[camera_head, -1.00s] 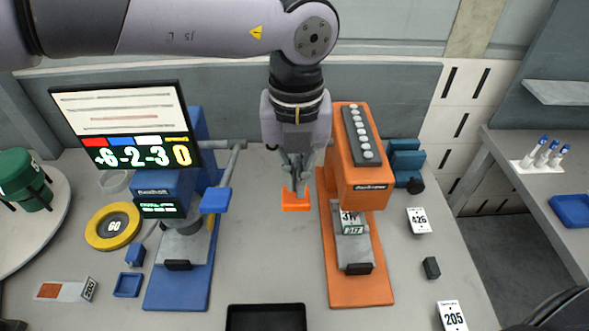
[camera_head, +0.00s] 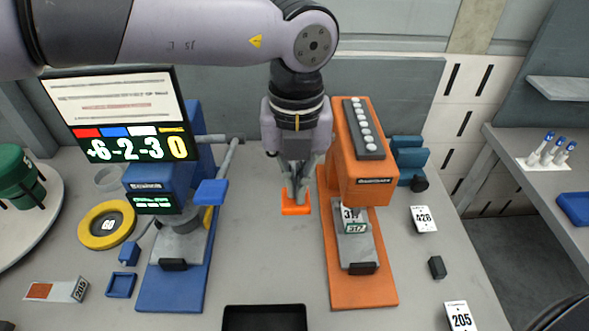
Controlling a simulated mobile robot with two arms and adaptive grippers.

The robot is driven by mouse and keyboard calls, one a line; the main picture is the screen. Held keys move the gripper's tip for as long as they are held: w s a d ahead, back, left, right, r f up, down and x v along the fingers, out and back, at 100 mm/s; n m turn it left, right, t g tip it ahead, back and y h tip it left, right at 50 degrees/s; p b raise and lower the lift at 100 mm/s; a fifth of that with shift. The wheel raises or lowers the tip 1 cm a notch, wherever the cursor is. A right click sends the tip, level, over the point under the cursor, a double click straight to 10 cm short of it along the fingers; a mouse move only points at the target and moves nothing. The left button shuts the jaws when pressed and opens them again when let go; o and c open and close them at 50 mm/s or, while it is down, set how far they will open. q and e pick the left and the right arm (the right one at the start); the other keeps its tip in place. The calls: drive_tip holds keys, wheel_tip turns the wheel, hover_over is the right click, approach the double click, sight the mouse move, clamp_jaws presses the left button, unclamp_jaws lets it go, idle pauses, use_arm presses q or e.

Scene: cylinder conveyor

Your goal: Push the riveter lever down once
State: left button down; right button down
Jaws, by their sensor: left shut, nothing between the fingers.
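An orange press-like machine (camera_head: 366,170), seemingly the riveter, stands right of centre on an orange base (camera_head: 362,294). Its orange lever handle (camera_head: 296,209) sticks out on its left side. My left gripper (camera_head: 297,193) points down, shut and empty, with its fingertips at the top of this handle; they appear to touch it. The gripper hides most of the lever behind the handle. A small numbered piece (camera_head: 354,227) sits under the orange head. My right gripper is not in view.
A blue machine (camera_head: 152,180) with a blue lever handle (camera_head: 210,192) and a screen (camera_head: 120,105) stands at the left. A black tray (camera_head: 265,316) lies at the front. Number cards (camera_head: 424,218) lie at the right. The table between the two bases is clear.

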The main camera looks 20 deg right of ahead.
use_arm(q)
drive_tip(key=shift+f+b, duration=4.3)
drive_tip(key=shift+f, duration=0.35)
drive_tip(key=shift+w+r+p, duration=0.1)
drive_tip(key=shift+r+p, duration=1.45)
drive_tip(key=shift+r, duration=1.3)
drive_tip(key=shift+r+p, duration=2.8)
drive_tip(key=shift+r, duration=2.35)
drive_tip(key=shift+f, duration=0.1)
